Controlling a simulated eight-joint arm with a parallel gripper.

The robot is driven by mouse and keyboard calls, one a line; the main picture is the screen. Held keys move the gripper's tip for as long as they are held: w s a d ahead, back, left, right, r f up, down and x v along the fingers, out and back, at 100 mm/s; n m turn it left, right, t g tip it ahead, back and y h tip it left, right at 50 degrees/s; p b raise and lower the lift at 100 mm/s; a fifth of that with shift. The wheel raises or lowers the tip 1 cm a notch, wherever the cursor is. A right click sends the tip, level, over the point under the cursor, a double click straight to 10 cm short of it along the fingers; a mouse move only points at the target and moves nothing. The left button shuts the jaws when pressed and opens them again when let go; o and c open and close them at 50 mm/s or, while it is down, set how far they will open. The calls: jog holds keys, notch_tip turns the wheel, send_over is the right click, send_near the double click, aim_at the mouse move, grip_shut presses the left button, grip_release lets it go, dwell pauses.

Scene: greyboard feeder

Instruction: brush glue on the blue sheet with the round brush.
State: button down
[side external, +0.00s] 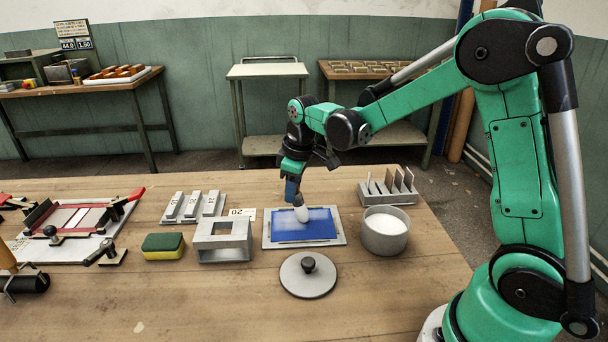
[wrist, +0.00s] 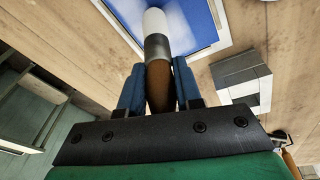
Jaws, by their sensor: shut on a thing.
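My gripper (side external: 292,188) is shut on the round brush, tips pointing down over the blue sheet. In the wrist view its blue fingers (wrist: 159,88) hold the brush's brown handle (wrist: 159,84) from both sides. The brush has a grey ferrule and a white, rounded head (side external: 301,213), which shows over the sheet and looks to be at or just above it. The blue sheet (side external: 318,230) lies flat on a light grey plate (side external: 339,239); paler, whitish areas show on it. A round grey pot (side external: 384,240) with white contents, likely glue, stands right of the plate.
A round lid (side external: 308,286) with a black knob lies in front of the plate. A grey block frame (side external: 222,250) and a green-yellow sponge (side external: 163,246) are at left. A slotted rack (side external: 388,190) stands behind the pot.

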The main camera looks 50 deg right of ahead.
jog(key=shift+s+d, duration=2.15)
jog(key=shift+d, duration=0.05)
jog(key=shift+s, duration=0.3)
jog(key=shift+s+a, duration=0.25)
jog(key=shift+a, duration=0.3)
jog(key=shift+w+a, duration=4.3)
jog(key=shift+w, duration=0.1)
jog(key=shift+a, duration=0.3)
jog(key=shift+s+a+r, duration=0.1)
jog(key=shift+s+a, duration=0.15)
jog(key=shift+s, duration=0.05)
jog(key=shift+s+d, duration=0.15)
jog(key=shift+s, duration=0.15)
jog(key=shift+s+d, duration=4.25)
jog(key=shift+d, duration=0.05)
jog(key=shift+s+d, duration=0.1)
jog(key=shift+s, duration=0.05)
notch_tip(320, 180, up, 8)
